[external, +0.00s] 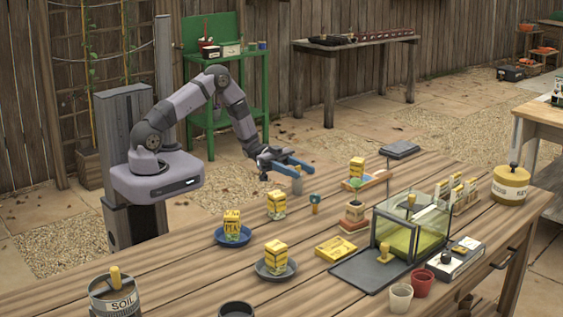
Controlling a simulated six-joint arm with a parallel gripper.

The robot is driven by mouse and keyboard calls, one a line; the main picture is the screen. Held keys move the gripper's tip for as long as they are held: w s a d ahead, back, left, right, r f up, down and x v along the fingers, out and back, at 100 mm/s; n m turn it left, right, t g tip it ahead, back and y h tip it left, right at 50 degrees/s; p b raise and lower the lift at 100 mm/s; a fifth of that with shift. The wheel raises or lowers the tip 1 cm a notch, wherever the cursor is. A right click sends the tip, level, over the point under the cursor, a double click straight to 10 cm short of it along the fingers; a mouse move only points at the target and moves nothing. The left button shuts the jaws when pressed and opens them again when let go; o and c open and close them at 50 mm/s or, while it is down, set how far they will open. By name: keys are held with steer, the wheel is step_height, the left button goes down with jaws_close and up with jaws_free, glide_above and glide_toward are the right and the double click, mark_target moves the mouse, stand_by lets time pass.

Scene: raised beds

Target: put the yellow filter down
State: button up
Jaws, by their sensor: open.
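My gripper (287,168), with blue fingers, is open above the far left part of the wooden table. A small tan upright piece shows at its fingertips; I cannot tell whether it touches them. Nothing can be clearly named as the yellow filter.
Two cups (401,297), a yellow canister (510,183) and a soil tin (115,298) stand near the edges.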

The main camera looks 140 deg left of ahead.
steer(key=shift+w+d+r+p, duration=0.1)
steer(key=shift+w+p, duration=0.2)
steer(key=shift+w, duration=1.3)
jaws_close()
steer(key=shift+r, duration=0.2)
step_height(320, 180, up, 10)
steer(key=shift+f+b, duration=0.2)
steer(key=shift+b, duration=0.2)
